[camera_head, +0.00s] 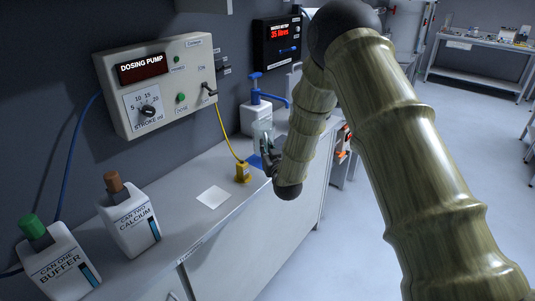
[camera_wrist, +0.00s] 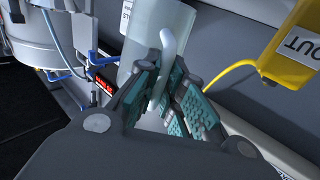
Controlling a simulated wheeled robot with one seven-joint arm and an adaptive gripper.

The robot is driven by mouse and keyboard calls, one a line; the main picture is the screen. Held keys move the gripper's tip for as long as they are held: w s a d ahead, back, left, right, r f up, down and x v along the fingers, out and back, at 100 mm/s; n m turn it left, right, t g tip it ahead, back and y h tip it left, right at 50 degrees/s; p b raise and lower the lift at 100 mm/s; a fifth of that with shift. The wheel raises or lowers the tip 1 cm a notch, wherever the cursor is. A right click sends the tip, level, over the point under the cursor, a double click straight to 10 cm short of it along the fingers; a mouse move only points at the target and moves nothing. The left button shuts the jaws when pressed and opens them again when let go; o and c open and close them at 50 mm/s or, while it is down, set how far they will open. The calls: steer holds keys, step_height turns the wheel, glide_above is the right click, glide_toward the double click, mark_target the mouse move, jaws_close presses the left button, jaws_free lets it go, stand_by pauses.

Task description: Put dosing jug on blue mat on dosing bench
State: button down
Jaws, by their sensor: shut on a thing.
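The dosing jug (camera_wrist: 155,22) is a pale translucent vessel in the wrist view, and its curved handle runs down between my teal-padded fingers. My gripper (camera_wrist: 172,95) is shut on that handle. In the head view my gripper (camera_head: 266,152) is over the far part of the dosing bench (camera_head: 185,238), where the jug is faint and mostly hidden by my gripper and arm. The blue mat (camera_head: 254,160) shows as a small patch on the bench just left of my gripper. I cannot tell whether the jug touches the mat.
A yellow block (camera_head: 243,172) on a yellow cable and a white square (camera_head: 213,197) lie left of my gripper. A white container with a blue pump (camera_head: 257,117) stands behind it. The buffer can (camera_head: 55,262) and calcium can (camera_head: 128,215) stand at the left. The dosing pump (camera_head: 155,85) hangs above.

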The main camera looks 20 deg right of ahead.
steer(key=shift+w+f, duration=0.1)
steer(key=shift+w, duration=0.2)
steer(key=shift+f+p, duration=0.85)
steer(key=shift+f, duration=0.8)
steer(key=shift+f, duration=0.25)
steer(key=c, duration=1.5)
jaws_free()
steer(key=shift+c, duration=0.2)
steer(key=shift+r, duration=0.1)
steer(key=shift+r, duration=0.2)
steer(key=s+b, duration=0.4)
steer(key=s, duration=0.8)
steer(key=shift+d, duration=0.3)
